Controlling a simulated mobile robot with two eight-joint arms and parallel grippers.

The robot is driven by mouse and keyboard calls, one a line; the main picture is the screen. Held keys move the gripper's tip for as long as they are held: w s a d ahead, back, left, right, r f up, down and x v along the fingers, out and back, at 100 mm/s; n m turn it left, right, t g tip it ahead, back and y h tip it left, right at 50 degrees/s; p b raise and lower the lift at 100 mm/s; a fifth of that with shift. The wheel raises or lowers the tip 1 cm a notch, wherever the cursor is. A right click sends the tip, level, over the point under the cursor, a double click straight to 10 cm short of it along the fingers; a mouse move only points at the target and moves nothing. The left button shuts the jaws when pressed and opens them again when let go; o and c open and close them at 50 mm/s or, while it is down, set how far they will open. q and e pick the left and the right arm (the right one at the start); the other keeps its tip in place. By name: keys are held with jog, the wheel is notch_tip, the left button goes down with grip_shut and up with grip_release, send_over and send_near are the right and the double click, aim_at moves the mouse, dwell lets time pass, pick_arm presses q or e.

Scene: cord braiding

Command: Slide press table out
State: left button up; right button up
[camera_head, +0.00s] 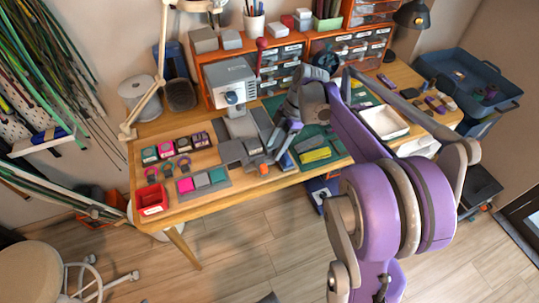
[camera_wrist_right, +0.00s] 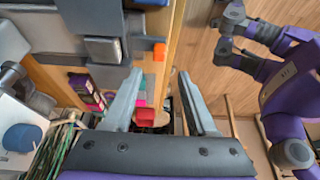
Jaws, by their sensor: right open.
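The grey press (camera_head: 230,82) stands on the workbench, with a blue knob on its front. It also shows at the left edge of the wrist view (camera_wrist_right: 18,110). Flat grey plates, which look like its press table (camera_head: 231,152), lie in front of it; grey plates also show in the wrist view (camera_wrist_right: 100,49). An orange block (camera_wrist_right: 159,52) sits at their bench-edge side. My right gripper (camera_head: 284,152) is just right of the plates. In the wrist view its two grey fingers (camera_wrist_right: 159,95) are apart with nothing gripped.
A red bin (camera_head: 151,199) and colour swatches (camera_head: 203,180) lie at the bench's front left. A green mat with a yellow block (camera_head: 314,155) lies right of the gripper. Drawer units (camera_head: 275,62) line the back. Floor in front is clear.

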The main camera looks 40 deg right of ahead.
jog(key=shift+v, duration=1.35)
jog(key=shift+a, duration=0.1)
